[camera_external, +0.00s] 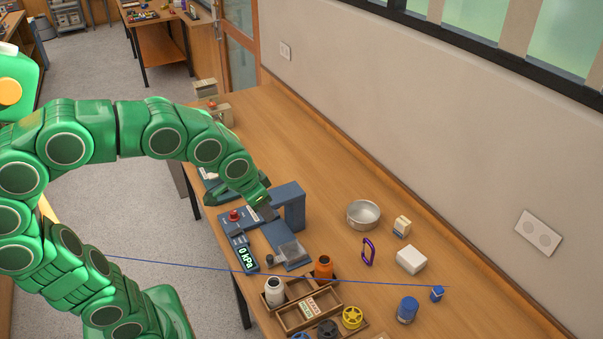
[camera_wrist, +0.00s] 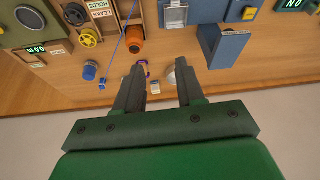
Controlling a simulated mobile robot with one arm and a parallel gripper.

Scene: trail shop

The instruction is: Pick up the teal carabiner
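No teal carabiner can be made out in either view. A purple carabiner (camera_external: 368,251) stands on the wooden table, right of the blue-grey pressure device; in the wrist view the purple carabiner (camera_wrist: 144,64) shows partly behind a finger. My green gripper (camera_external: 265,207) is above the pressure device, well left of the carabiner. In the wrist view my gripper (camera_wrist: 158,82) has its two dark fingers apart with nothing held between them.
A metal bowl (camera_external: 363,214), a small beige box (camera_external: 402,226), a white block (camera_external: 411,260) and a blue jar (camera_external: 407,310) stand on the table (camera_external: 470,310). A wooden sorting tray (camera_external: 280,314) is at the front. A thin blue cord (camera_external: 340,283) crosses the scene.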

